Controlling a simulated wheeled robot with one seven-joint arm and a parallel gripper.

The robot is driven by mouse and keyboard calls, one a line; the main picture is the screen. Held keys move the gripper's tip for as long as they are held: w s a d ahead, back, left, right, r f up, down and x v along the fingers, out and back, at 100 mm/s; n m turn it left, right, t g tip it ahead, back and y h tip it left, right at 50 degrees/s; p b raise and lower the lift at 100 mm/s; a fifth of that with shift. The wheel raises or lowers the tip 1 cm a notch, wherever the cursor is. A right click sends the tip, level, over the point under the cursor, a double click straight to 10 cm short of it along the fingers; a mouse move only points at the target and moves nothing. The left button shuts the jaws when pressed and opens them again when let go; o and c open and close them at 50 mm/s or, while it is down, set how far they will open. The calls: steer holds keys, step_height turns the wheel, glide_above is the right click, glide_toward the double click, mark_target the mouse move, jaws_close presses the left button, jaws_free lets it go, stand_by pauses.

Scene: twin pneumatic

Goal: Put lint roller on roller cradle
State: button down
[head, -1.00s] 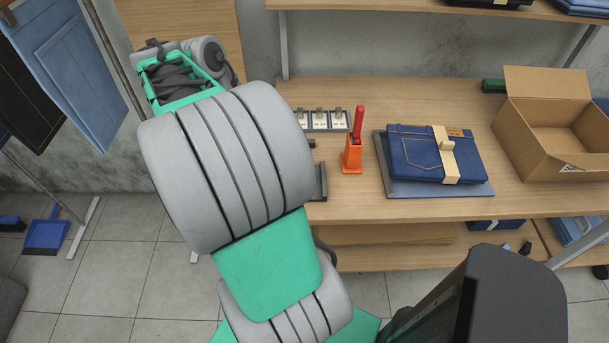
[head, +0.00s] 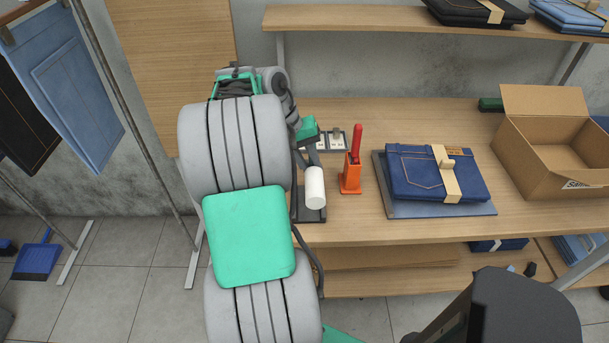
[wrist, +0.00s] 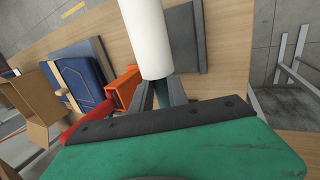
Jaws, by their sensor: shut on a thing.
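The lint roller has a white cylinder (head: 315,188); its white part also shows in the wrist view (wrist: 147,35), with a teal handle (wrist: 162,92) below it. My gripper (wrist: 161,94) is shut on the handle; in the head view my gripper (head: 312,155) is partly hidden by my arm. The roller cradle, a dark grey base (head: 309,213), sits near the table's front edge. It shows in the wrist view (wrist: 186,40) behind the white cylinder. The roller is over the cradle in both views; I cannot tell whether they touch.
An orange holder (head: 351,178) with a red-handled tool (head: 357,143) stands close to the right of the roller. Folded jeans (head: 430,175) lie on a grey board further right, beside an open cardboard box (head: 560,150). A small label tray (head: 335,140) sits behind.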

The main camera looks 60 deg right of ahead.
steer(key=w+f, duration=0.1)
steer(key=w+d+f, duration=0.1)
steer(key=shift+d+f, duration=0.1)
steer(key=shift+f, duration=0.3)
steer(key=shift+w+d+f, duration=0.1)
steer(key=shift+w+f, duration=0.05)
steer(key=shift+f, duration=0.75)
steer(key=shift+w+f, duration=0.1)
steer(key=shift+f, duration=0.75)
steer(key=shift+f, duration=0.1)
steer(key=c, duration=1.6)
jaws_free()
steer(key=shift+o, duration=0.2)
